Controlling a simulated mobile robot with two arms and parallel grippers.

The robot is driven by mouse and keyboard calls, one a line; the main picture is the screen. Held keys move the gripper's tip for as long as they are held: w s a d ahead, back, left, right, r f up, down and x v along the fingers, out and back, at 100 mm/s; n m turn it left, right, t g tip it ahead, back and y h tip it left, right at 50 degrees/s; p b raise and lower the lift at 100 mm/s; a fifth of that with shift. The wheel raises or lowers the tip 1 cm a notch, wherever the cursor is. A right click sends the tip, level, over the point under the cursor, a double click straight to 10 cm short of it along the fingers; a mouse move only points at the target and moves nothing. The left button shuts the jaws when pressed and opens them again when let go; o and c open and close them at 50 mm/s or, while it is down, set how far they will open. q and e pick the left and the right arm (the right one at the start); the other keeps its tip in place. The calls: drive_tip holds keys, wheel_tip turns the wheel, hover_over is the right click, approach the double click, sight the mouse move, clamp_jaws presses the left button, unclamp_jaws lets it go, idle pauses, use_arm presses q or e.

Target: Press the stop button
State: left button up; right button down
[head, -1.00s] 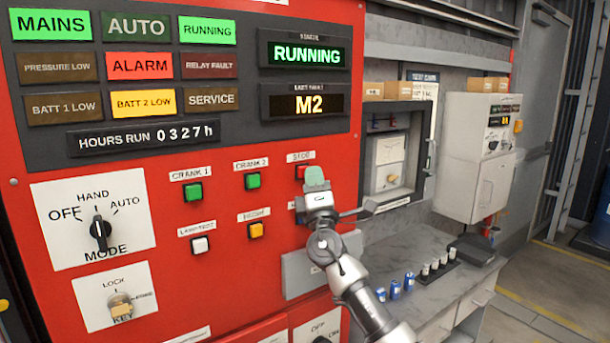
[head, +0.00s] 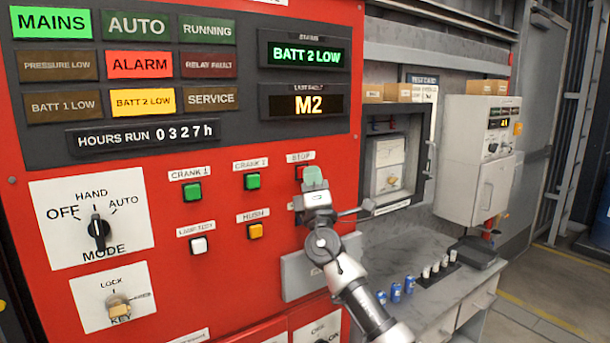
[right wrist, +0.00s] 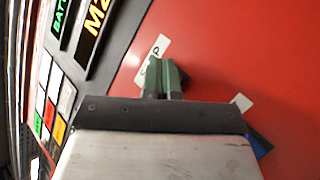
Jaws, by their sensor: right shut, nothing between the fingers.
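The red stop button (head: 299,172) is on the red panel under the STOP label (head: 300,157), partly hidden behind my right gripper (head: 314,177). The gripper's green fingertips are shut and empty, right at the button; whether they touch it I cannot tell. In the right wrist view the shut green fingers (right wrist: 163,75) cover part of the STOP label (right wrist: 152,60), and the button itself is hidden. The status display (head: 305,54) reads BATT 2 LOW. The RUNNING lamp (head: 208,31) is dark. My left gripper is not in view.
A mode switch (head: 99,232) and key (head: 118,306) are farther left. A grey bench (head: 425,290) with small cans stands right.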

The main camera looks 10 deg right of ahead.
drive_tip(key=shift+s+d+p, duration=0.25)
drive_tip(key=shift+s+p, duration=0.3)
drive_tip(key=shift+s, duration=0.3)
drive_tip(key=s+p, duration=0.1)
drive_tip(key=s+d+p, duration=0.1)
drive_tip(key=s, duration=0.1)
drive_tip(key=s+p, duration=0.1)
drive_tip(key=shift+s+d, duration=0.35)
drive_tip(key=shift+d, duration=0.05)
idle(0.4)
